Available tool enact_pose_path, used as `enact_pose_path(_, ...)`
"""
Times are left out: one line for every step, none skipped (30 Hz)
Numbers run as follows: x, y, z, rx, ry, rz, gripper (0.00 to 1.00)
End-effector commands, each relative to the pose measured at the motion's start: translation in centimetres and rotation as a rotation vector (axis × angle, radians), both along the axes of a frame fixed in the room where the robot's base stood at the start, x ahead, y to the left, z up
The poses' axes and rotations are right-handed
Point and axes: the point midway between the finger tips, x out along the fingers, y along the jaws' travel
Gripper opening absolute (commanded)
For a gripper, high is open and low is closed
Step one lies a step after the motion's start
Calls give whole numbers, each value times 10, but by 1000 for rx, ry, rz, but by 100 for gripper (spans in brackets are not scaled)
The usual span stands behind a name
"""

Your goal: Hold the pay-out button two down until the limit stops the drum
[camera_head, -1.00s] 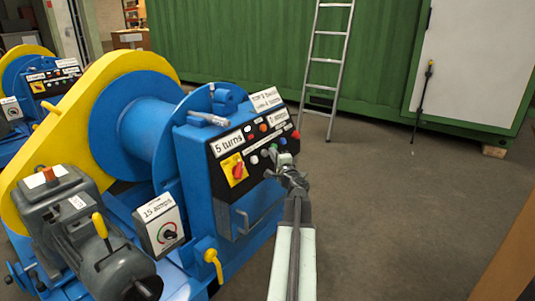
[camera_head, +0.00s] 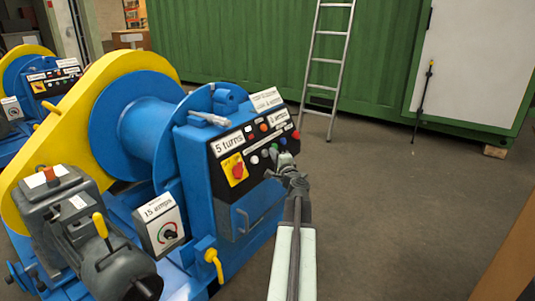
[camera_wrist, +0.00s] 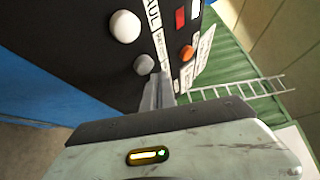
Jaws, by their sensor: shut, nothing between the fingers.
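The winch's black control panel (camera_head: 255,145) carries a red and yellow switch (camera_head: 235,170) and several coloured buttons. My gripper (camera_head: 286,158) is shut and empty, its tip at the panel's right part. In the wrist view the closed fingers (camera_wrist: 158,92) reach the panel beside a grey button (camera_wrist: 143,65), with a white button (camera_wrist: 125,26) further up. The blue drum (camera_head: 145,130) stands behind the panel box.
A grey motor (camera_head: 85,235) and a dial box (camera_head: 160,225) stand at the left front. A yellow lever (camera_head: 212,258) juts below the panel. A ladder (camera_head: 325,60) leans on the green container (camera_head: 240,40). The floor to the right is open.

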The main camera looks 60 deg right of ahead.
Motion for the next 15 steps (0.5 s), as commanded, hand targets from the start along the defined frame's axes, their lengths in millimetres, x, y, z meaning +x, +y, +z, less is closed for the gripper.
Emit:
enact_pose_path(0, 0, 0, 0, 0, 0, 0)
enact_pose_path(0, 0, 0, 0, 0, 0, 0)
enact_pose_path(0, 0, 0, 0, 0, 0, 0)
enact_pose_path(0, 0, 0, 0, 0, 0, 0)
enact_pose_path(0, 0, 0, 0, 0, 0, 0)
enact_pose_path(0, 0, 0, 0, 0, 0, 0)
enact_pose_path(0, 0, 0, 0, 0, 0, 0)
enact_pose_path(1, 0, -1, 0, 0, 0, 0)
enact_pose_path(2, 0, -1, 0, 0, 0, 0)
enact_pose_path(3, 0, -2, 0, 0, 0, 0)
enact_pose_path(4, -1, -3, 0, 0, 0, 0)
enact_pose_path(5, -1, -3, 0, 0, 0, 0)
enact_pose_path(6, -1, -4, 0, 0, 0, 0)
enact_pose_path(7, -1, -4, 0, 0, -1, 0)
enact_pose_path(7, -1, -4, 0, 0, -1, 0)
